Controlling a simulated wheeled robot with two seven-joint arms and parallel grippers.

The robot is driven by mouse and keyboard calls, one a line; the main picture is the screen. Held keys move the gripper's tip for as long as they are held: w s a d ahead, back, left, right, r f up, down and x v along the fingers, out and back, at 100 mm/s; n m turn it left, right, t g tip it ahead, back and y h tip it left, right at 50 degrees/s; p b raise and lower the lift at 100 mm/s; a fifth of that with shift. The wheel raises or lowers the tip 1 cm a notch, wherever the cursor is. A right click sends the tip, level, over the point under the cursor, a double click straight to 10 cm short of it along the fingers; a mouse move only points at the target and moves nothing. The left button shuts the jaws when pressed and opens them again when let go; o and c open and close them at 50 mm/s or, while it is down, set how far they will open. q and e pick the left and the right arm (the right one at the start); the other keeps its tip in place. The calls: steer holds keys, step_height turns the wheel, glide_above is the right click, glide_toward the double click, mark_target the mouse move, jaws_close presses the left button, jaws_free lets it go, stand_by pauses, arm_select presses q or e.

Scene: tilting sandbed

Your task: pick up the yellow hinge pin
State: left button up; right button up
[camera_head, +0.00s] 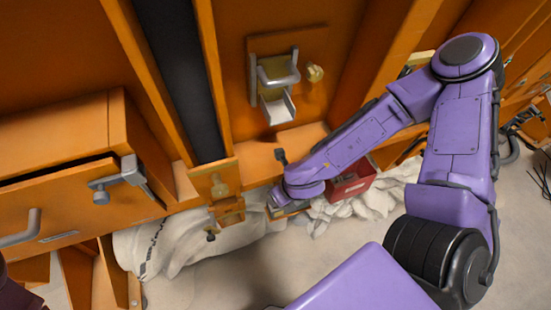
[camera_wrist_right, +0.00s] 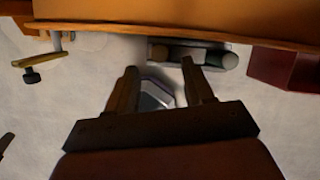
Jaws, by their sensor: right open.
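I cannot pick out the yellow hinge pin with certainty in either view. A small brass-coloured knob (camera_head: 315,73) sits on the orange panel beside a metal bracket, and a brass-coloured fitting (camera_head: 219,187) sits at the foot of the dark vertical strip. My right gripper (camera_wrist_right: 160,78) is open in the wrist view, below an orange edge. A grey angular metal piece (camera_wrist_right: 155,94) shows between its fingers; I cannot tell whether they touch it. In the head view my right arm reaches down to the orange ledge and largely hides the gripper. My left gripper is not in view.
A dark rounded bar (camera_wrist_right: 192,53) lies beyond the fingers. A brass arm with a black knob (camera_wrist_right: 33,75) juts out at left. An orange drawer (camera_head: 60,190) is at left.

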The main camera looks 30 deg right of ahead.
steer(key=x, duration=0.5)
steer(key=shift+f, duration=0.4)
steer(key=shift+w+f, duration=0.2)
steer(key=shift+s+r, duration=0.1)
jaws_close()
steer(key=shift+r, duration=0.1)
